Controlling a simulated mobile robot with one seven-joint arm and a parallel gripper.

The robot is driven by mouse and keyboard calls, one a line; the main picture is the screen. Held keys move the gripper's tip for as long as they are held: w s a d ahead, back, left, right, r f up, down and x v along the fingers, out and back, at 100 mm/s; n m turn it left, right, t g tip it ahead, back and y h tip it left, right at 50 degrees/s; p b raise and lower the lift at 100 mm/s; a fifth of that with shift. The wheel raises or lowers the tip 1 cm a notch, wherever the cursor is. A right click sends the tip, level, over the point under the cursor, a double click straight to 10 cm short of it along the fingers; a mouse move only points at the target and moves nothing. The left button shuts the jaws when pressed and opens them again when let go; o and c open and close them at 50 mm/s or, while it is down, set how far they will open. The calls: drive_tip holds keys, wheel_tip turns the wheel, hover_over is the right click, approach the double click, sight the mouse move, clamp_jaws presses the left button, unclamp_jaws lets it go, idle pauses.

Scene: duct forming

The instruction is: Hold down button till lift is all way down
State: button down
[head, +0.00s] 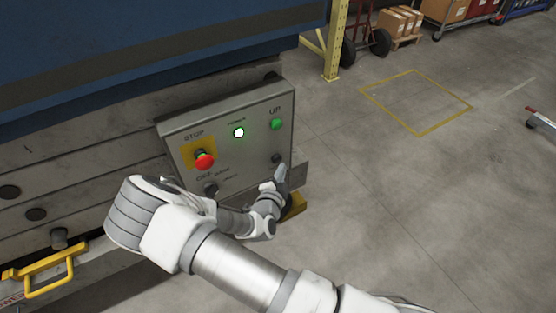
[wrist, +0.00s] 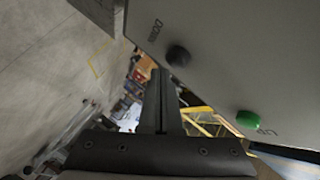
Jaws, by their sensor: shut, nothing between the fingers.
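The grey control panel (head: 228,140) is fixed to the side of the lift (head: 130,70), which has a blue upper part. A black button (head: 276,158) sits low on the panel's right side, below a green button (head: 277,124). The wrist view shows the black button (wrist: 178,55) beside a label that appears to read DOWN, and the green button (wrist: 247,119) beside UP. My gripper (head: 281,172) is shut and empty, its tips just below the black button. In the wrist view its fingertips (wrist: 161,72) are close to that button. I cannot tell whether they touch.
A red stop button (head: 204,160) on yellow, a lit power light (head: 239,132) and a dark knob (head: 211,189) share the panel. A yellow handle (head: 45,270) sticks out at lower left. Open concrete floor with a yellow marked square (head: 416,101) lies to the right.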

drive_tip(key=shift+s+d+p, duration=0.65)
drive_tip(key=shift+s+d, duration=0.05)
drive_tip(key=shift+s, duration=0.35)
drive_tip(key=shift+s+d+p, duration=0.65)
drive_tip(key=shift+s+d, duration=0.05)
drive_tip(key=shift+s, duration=0.35)
